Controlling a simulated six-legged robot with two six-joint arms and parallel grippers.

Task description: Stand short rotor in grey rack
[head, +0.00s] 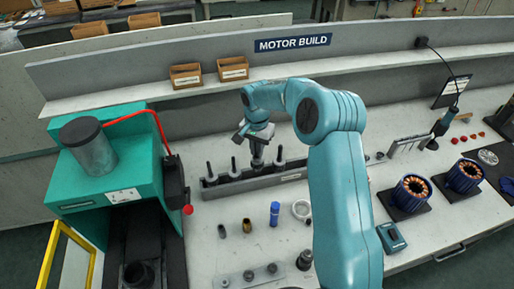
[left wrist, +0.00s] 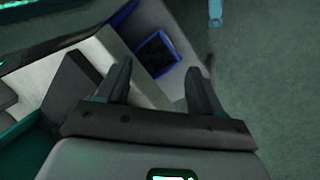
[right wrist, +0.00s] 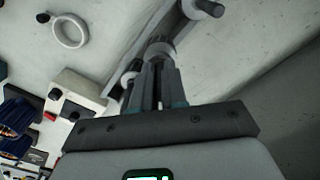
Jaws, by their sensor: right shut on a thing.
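The grey rack (head: 232,187) is a long bar on the bench in the head view, with several dark rotors standing in it, such as one at its left end (head: 211,174). My right gripper (head: 258,150) is over the middle of the rack, shut on a rotor (right wrist: 158,49) whose grey end shows beyond the fingers. The held rotor points down at the rack; whether it sits in a slot cannot be told. The rack also shows in the right wrist view (right wrist: 184,32). My left gripper (left wrist: 160,85) is open and empty, and out of the head view.
A teal press (head: 110,160) with a red lever stands left of the rack. In front lie a blue tube (head: 274,214), a white ring (head: 301,209) and small metal parts. Two wound stators (head: 411,193) stand on the right. My right arm hides part of the bench.

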